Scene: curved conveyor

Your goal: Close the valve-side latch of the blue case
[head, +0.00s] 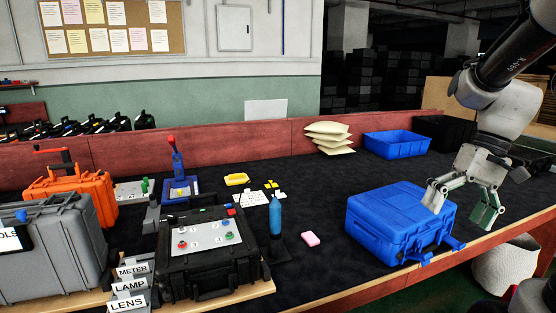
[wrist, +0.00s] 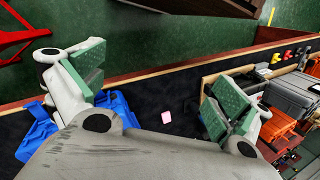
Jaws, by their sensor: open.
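The blue case (head: 385,218) lies lid-shut on the dark bench top, near the front edge. Two blue latch parts stick out low on its right-hand side, a farther one (head: 455,243) and a nearer one (head: 425,258); they look swung out from the body. I cannot make out the valve, so I cannot tell which latch is beside it. My gripper (head: 462,208) is open and empty, above and just right of the case, its fingers pointing down. In the wrist view the case (wrist: 38,132) shows only in part, behind the left finger of my gripper (wrist: 155,92).
A pink block (head: 310,239) and a blue bottle (head: 275,213) stand left of the case. A blue bin (head: 397,145) and stacked pale bags (head: 328,138) are behind. The wooden bench edge (head: 470,250) is close.

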